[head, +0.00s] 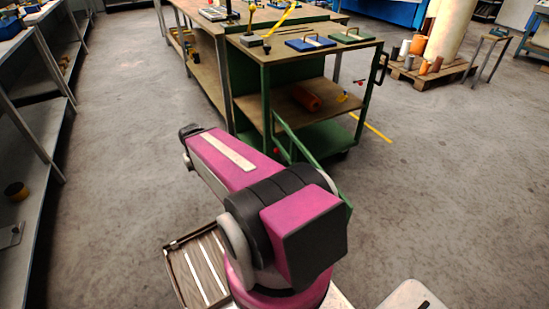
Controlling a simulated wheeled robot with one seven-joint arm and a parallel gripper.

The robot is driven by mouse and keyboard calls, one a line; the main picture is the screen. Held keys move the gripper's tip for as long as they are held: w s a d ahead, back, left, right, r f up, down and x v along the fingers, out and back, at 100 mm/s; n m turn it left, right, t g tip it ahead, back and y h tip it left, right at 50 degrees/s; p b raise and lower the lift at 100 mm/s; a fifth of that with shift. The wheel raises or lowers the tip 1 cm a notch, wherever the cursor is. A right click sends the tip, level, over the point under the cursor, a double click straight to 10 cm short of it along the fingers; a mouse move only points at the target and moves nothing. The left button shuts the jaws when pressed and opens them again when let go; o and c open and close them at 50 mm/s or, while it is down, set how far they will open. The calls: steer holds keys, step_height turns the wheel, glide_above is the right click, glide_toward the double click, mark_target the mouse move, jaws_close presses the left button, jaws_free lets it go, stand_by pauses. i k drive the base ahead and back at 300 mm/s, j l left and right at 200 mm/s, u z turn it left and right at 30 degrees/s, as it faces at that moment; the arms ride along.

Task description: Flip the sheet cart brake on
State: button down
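A green-framed cart (267,85) with wooden shelves stands ahead, just beyond my arm. I take it to be the sheet cart. A green bar slants down from its near side and passes behind my arm. A small red spot (277,150) shows low on the cart's near side; I cannot tell whether it is the brake. The lower front of the cart is partly hidden by my magenta arm. My arm is folded over my base, and its gripper does not show in the head view.
A rack (40,130) lines the left. A loaded pallet (430,70) stands back right. Floor at right is open.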

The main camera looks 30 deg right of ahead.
mark_target(276, 150)
steer(key=j+z, duration=0.35)
steer(key=j, duration=0.25)
steer(key=j+z, duration=0.4)
steer(key=j, duration=0.25)
steer(key=j+z, duration=0.35)
steer(key=j, duration=0.3)
steer(key=k+j+z, duration=0.2)
steer(key=j+z, duration=0.15)
steer(key=j, duration=0.2)
